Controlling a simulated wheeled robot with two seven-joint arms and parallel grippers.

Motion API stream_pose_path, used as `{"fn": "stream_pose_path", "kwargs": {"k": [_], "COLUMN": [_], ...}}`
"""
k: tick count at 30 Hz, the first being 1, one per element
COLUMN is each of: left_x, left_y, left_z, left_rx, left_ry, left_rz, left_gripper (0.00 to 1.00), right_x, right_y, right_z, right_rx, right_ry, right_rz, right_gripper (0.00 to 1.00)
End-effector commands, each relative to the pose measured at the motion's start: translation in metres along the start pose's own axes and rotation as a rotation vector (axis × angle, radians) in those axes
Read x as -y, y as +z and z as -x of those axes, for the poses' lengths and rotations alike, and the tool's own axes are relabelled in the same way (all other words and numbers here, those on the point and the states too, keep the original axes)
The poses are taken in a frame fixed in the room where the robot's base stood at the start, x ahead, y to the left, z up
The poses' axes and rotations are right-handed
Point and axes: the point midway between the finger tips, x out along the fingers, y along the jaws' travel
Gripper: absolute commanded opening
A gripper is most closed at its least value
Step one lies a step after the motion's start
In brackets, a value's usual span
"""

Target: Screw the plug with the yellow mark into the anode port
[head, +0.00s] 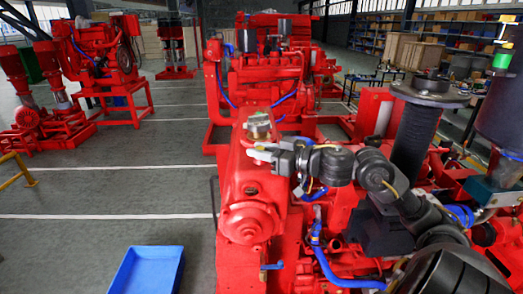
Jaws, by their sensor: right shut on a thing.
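My right gripper (258,150) reaches in from the right to the upper part of a long red engine housing (240,170). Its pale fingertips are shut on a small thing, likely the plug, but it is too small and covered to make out. I cannot see a yellow mark. A brass-coloured round fitting (259,126) stands on top of the housing, just behind the fingers; I cannot tell if they touch it. A small dark round spot (251,190) is on the housing below the fingers. I cannot tell which feature is the anode port. My left gripper is not in view.
A blue tray (147,272) is on the floor at the bottom left. Red engine parts and blue hoses (325,265) lie below and right of my arm. Another red engine (265,75) stands behind. The grey floor (100,190) at left is largely clear.

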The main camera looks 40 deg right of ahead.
Motion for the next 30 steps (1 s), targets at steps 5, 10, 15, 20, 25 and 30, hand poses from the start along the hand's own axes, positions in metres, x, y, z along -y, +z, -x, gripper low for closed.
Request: {"fn": "stream_pose_path", "kwargs": {"k": [5,10,15,20,25,30], "left_x": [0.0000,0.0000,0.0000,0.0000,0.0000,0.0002], "left_y": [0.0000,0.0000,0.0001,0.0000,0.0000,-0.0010], "left_z": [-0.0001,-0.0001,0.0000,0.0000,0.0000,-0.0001], "left_rx": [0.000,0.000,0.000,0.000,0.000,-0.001], "left_ry": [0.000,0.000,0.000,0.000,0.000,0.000], "left_rz": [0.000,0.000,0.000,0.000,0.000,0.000], "left_gripper": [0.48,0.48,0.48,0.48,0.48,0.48], "right_x": [-0.0003,-0.0005,-0.0005,-0.0005,0.0001,0.0026], "right_y": [0.0004,0.0005,0.0004,0.0003,0.0002,-0.0013], "right_z": [0.0002,0.0002,0.0002,0.0002,0.0000,0.0001], "right_rx": [0.000,0.001,0.001,0.000,0.001,0.001], "right_ry": [0.037,0.036,0.035,0.035,0.031,0.012], "right_rz": [-0.003,-0.003,-0.003,-0.002,-0.002,0.000], "right_gripper": [0.00,0.31,0.53,0.53,0.53,0.53]}}
